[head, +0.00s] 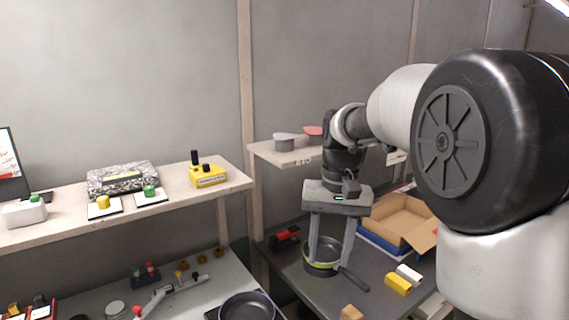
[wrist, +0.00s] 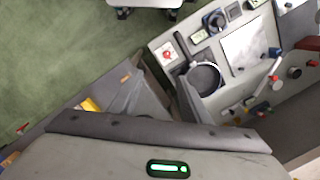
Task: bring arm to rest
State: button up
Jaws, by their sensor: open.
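My gripper (head: 330,262) points down over the dark bench on the right in the head view. Its two fingers are wide apart, with nothing seen gripped between them. A dark pan with a yellow-green rim (head: 322,268) and a dark handle shows behind and between the fingers. I cannot tell whether the fingers touch it. My arm reaches in from the right. In the wrist view the gripper body fills the bottom edge, and a dark round pan (wrist: 204,79) lies on a bench beyond the fingers.
An open cardboard box (head: 401,222) stands right of the gripper. Yellow (head: 398,285) and white (head: 409,274) blocks lie nearby. A red-and-black object (head: 285,238) is at left. Another pan (head: 247,307) sits on the lower left bench. A shelf (head: 235,181) and wall post (head: 246,120) are close by.

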jog(key=s+d+r+t+p, duration=0.1)
jog(key=s+d+r+t, duration=0.1)
jog(key=s, duration=0.8)
jog(key=s+d+r+n+t+p, duration=0.1)
jog(key=s+r+t, duration=0.3)
jog(key=s, duration=0.5)
jog(key=shift+s+d+r+h+p, duration=0.2)
jog(key=shift+s+d+h+p, duration=0.2)
jog(key=shift+d, duration=0.45)
